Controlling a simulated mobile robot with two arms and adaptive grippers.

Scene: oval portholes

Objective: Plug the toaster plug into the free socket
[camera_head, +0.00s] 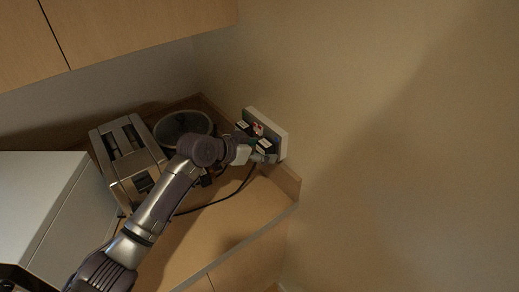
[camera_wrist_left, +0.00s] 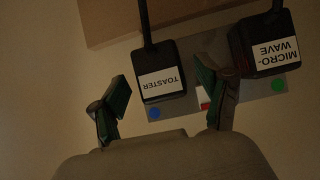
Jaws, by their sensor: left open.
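The toaster plug (camera_wrist_left: 162,82) is a black block with a white TOASTER label and a cord from its top. In the left wrist view it sits between the two spread fingers of my left gripper (camera_wrist_left: 161,78), with gaps on both sides. It is in front of the left part of the grey socket panel (camera_wrist_left: 220,112), near a blue dot; I cannot tell whether it is seated. In the head view my left gripper (camera_head: 262,154) is at the front end of the panel (camera_head: 279,138). The free socket cannot be made out. My right gripper is not in view.
The microwave plug (camera_wrist_left: 268,50) is at the panel beside the right finger, near a green dot. A metal toaster (camera_head: 128,160), a dark round pan-like object (camera_head: 182,126) and a white box (camera_head: 40,195) stand on the wooden counter (camera_head: 235,215). A cabinet (camera_head: 140,30) hangs above.

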